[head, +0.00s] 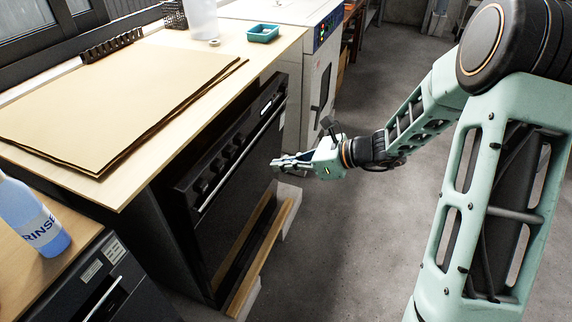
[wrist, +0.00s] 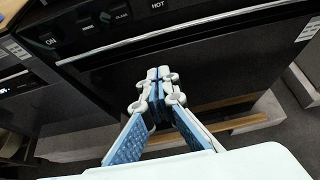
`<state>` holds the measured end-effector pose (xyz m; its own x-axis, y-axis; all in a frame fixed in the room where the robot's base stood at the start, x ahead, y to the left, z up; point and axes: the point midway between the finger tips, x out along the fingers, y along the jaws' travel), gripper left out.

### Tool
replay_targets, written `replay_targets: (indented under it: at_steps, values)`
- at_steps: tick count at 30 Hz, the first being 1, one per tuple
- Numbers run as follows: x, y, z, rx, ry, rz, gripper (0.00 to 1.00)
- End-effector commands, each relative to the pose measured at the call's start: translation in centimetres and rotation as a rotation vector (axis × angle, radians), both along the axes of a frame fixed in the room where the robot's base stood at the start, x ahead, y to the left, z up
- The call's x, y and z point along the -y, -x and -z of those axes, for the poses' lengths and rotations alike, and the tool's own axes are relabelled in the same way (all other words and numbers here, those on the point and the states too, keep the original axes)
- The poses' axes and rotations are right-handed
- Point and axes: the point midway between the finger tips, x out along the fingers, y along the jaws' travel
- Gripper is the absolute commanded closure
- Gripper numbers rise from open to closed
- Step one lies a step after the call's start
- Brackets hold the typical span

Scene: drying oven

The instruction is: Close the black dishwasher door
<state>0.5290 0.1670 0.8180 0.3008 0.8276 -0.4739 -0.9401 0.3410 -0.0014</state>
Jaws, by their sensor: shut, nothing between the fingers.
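A black appliance with a dark front door (head: 245,165), which I take to be the dishwasher, stands under the wooden counter in the head view. Its door looks upright; I cannot tell whether it is fully shut. A long silver handle bar (head: 243,152) runs along the door's upper part, below a row of knobs. In the wrist view the black door (wrist: 110,78) fills the middle, with the handle (wrist: 175,36) above my fingertips. My gripper (head: 274,163) is shut and empty, its tips (wrist: 157,76) in front of the door; contact is unclear.
Another black appliance (head: 100,285) stands at lower left, with a rinse bottle (head: 32,215) on the worktop above it. A wooden strip (head: 262,258) runs along the floor below the door. A white oven (head: 318,75) stands beyond. Grey floor (head: 330,250) is clear to the right.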

Motion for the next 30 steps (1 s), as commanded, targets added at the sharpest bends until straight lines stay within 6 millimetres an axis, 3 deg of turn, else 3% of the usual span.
replay_targets:
  at_steps: [7,13,30]
  values:
    - [-4.6,-1.5,2.9,-0.003,-0.001,-0.003,1.00]
    - [-7.2,-2.5,1.9,0.001,0.000,-0.003,1.00]
    - [-8.5,-3.0,1.4,-0.001,0.001,-0.002,1.00]
